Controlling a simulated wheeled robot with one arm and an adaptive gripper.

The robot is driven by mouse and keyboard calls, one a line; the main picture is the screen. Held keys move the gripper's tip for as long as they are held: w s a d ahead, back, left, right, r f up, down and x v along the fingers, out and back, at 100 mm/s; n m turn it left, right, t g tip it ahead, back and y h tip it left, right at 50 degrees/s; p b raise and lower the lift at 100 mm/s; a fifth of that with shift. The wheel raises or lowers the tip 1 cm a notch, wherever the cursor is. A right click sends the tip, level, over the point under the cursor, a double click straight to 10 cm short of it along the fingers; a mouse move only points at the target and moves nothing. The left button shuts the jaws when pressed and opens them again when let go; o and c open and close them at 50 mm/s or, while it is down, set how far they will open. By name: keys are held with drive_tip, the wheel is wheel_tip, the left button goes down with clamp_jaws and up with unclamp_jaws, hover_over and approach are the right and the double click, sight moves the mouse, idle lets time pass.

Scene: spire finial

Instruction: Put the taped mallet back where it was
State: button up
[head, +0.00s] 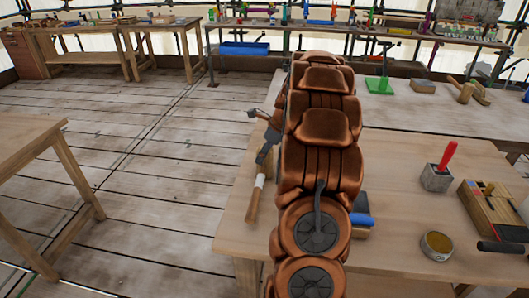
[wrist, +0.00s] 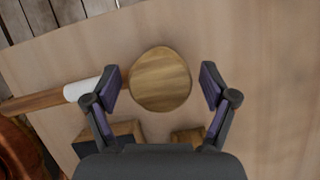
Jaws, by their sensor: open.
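The taped mallet lies on the wooden workbench (head: 400,205). In the wrist view its round wooden head (wrist: 160,78) sits between my open fingers, with space on both sides. Its handle runs left under the left finger, with a white tape band (wrist: 82,90) close to that finger. In the head view the mallet's handle (head: 254,205) and white band show left of my arm; its head is hidden or too small to tell. My gripper (wrist: 160,88) is open and empty; in the head view it is partly hidden by my copper-coloured arm.
A dark-sided block (wrist: 112,133) and a small wooden block (wrist: 188,136) lie close to my gripper. Right of my arm are a blue-handled tool (head: 362,220), a round tin (head: 437,245), a red-handled grey block (head: 437,178) and a wooden box (head: 492,208). Bare bench lies between.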

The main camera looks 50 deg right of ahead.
drive_tip(key=b+v, duration=0.2)
drive_tip(key=v, duration=1)
drive_tip(key=shift+r, duration=0.15)
drive_tip(key=s+a+n+g, duration=0.2)
drive_tip(key=a+n, duration=0.5)
drive_tip(key=a, duration=0.6)
drive_tip(key=s+a+n+g, duration=0.1)
drive_tip(key=s+a+n, duration=0.1)
drive_tip(key=a+n, duration=0.8)
drive_tip(key=s+a+f+n+g+h, duration=0.1)
drive_tip(key=s+a+f+n, duration=0.3)
drive_tip(key=s+a+n, duration=0.3)
drive_tip(key=s+a+f+n+g, duration=0.2)
drive_tip(key=s+a+f+n, duration=0.2)
drive_tip(key=s, duration=1.1)
drive_tip(key=a+n, duration=0.3)
drive_tip(key=a, duration=0.2)
drive_tip(key=shift+a+h, duration=0.2)
drive_tip(key=shift+h, duration=0.2)
drive_tip(key=shift+w, duration=0.1)
wheel_tip(320, 180, up, 4)
drive_tip(key=p, duration=0.3)
drive_tip(key=shift+p, duration=0.4)
